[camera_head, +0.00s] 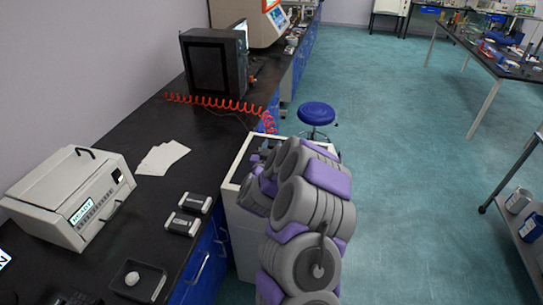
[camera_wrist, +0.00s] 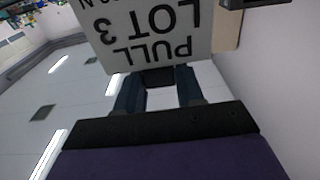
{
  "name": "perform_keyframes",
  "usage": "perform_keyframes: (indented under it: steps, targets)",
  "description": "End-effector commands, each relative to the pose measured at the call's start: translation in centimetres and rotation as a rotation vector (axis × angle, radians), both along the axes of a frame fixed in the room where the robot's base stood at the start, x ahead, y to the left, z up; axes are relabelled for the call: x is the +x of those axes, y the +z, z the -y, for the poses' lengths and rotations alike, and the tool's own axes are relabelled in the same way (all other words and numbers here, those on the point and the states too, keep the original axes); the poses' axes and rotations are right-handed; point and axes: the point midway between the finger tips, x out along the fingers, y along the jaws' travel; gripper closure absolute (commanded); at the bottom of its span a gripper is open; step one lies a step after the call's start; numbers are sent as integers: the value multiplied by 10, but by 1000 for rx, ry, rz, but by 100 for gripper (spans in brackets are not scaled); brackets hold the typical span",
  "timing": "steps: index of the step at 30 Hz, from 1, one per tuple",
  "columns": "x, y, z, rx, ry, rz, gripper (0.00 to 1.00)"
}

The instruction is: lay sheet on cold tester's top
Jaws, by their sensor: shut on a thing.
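In the wrist view my gripper (camera_wrist: 160,92) is shut on a pale sheet (camera_wrist: 155,38), which extends beyond the fingertips. The sheet bears large black print, upside down here, reading "PULL LOT 3" with more cut off at the edge. In the head view my arm reaches over a pale cabinet (camera_head: 243,220) at the bench end, and the arm hides my gripper and the held sheet.
White papers (camera_head: 162,157) lie flat on the black bench. Two small grey-and-black devices (camera_head: 194,202) sit near its front edge, with a black tray (camera_head: 150,282) below them. A red coiled hose (camera_head: 215,101) crosses in front of a dark box (camera_head: 213,65). A blue stool (camera_head: 316,113) stands beyond.

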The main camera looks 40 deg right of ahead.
Motion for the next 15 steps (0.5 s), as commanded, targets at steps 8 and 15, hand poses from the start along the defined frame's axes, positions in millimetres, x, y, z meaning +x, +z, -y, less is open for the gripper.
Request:
perform_keyframes:
  steps: [8, 15]
  targets:
    - [6, -14, 4, 0, 0, 0, 100]
    - [6, -37, 3, 0, 1, 1, 100]
